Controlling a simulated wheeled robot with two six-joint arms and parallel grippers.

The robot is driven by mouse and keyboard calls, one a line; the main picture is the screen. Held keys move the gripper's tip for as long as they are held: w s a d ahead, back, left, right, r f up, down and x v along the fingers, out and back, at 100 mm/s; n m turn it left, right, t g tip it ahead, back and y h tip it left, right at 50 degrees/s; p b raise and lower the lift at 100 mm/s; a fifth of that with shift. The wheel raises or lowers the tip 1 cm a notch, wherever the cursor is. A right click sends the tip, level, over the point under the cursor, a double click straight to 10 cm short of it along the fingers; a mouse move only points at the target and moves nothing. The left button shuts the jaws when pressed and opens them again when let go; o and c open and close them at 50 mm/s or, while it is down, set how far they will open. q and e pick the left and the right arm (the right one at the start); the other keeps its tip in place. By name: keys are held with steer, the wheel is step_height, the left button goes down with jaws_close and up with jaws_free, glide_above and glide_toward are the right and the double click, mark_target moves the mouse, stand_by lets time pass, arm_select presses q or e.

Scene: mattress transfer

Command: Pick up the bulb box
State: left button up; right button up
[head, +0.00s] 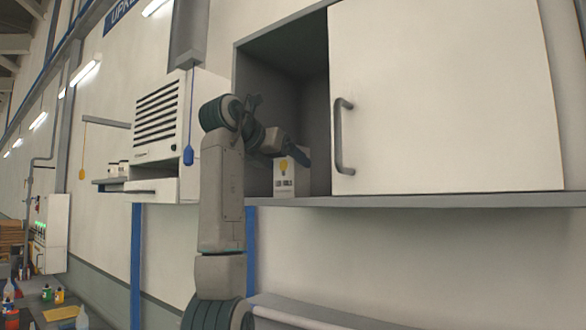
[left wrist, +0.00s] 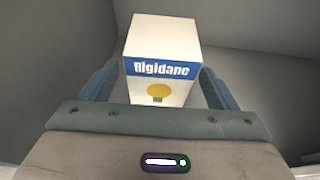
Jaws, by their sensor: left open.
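The bulb box (head: 284,184) is white with a yellow bulb picture and stands in the open left part of the wall cabinet, near its front edge. In the left wrist view the box (left wrist: 161,38) shows a blue band with white lettering above the yellow bulb. My left gripper (head: 292,152) reaches into the cabinet at the top of the box and hides part of it. In the left wrist view its blue fingers (left wrist: 158,88) are open, one on each side of the box, with a gap visible. My right gripper is not in view.
The cabinet (head: 400,201) has a white sliding door (head: 450,95) with a grey handle (head: 342,136) closing its right part. A white louvred unit (head: 160,118) hangs on the wall to the left. Bottles stand on the floor at far lower left.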

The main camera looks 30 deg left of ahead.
arm_select(q)
steer(key=p+x, duration=0.1)
steer(key=x, duration=0.1)
steer(key=shift+w+f+p, duration=0.1)
steer(key=shift+w+p, duration=0.2)
steer(key=shift+w, duration=0.05)
steer(key=shift+w+f, duration=0.2)
steer(key=shift+s, duration=0.1)
steer(key=c, duration=1)
steer(key=shift+c, duration=0.3)
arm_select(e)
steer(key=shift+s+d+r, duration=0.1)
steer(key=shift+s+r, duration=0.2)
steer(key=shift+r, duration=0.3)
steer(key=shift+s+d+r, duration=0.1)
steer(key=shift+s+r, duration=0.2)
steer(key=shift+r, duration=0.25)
arm_select(q)
steer(key=shift+r, duration=0.15)
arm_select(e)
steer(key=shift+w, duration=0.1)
